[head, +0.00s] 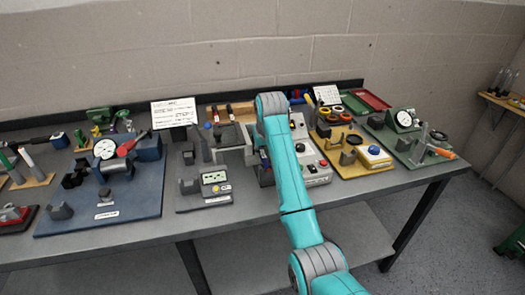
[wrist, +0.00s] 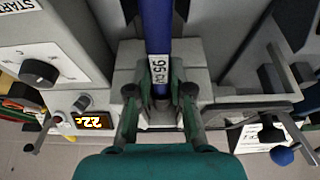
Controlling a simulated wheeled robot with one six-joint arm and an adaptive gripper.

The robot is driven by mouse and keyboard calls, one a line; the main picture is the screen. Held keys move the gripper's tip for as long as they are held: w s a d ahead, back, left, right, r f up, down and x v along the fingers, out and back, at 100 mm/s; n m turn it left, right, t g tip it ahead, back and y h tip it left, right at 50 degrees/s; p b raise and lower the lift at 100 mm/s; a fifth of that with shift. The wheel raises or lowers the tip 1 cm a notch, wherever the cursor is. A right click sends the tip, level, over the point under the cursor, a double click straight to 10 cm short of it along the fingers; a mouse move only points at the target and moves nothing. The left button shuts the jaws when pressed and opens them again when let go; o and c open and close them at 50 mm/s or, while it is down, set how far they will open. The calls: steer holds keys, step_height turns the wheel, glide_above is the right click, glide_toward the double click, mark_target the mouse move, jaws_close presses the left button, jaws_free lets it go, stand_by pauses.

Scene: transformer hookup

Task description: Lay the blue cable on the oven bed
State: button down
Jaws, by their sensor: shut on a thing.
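The blue cable (wrist: 157,28) is a thick blue rod with a white label marked 95. It runs from the top edge of the wrist view down to between my fingers. My gripper (wrist: 160,92) is shut on it near the label. A light grey stepped block (wrist: 205,76), seemingly the oven bed, lies beneath and around the cable's lower end. I cannot tell whether the cable touches it. In the head view my arm hides the gripper, the cable and most of the spot below them.
A control panel with a black knob (wrist: 39,72) and lit display (wrist: 92,121) stands close left in the wrist view. A lever with a blue ball (wrist: 282,155) is at lower right. Several fixtures crowd the bench, including a blue board (head: 60,222) and yellow board (head: 350,171).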

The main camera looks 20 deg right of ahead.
steer(key=shift+f, duration=0.1)
steer(key=c, duration=1)
jaws_free()
steer(key=shift+o, duration=0.2)
steer(key=shift+r, duration=3.5)
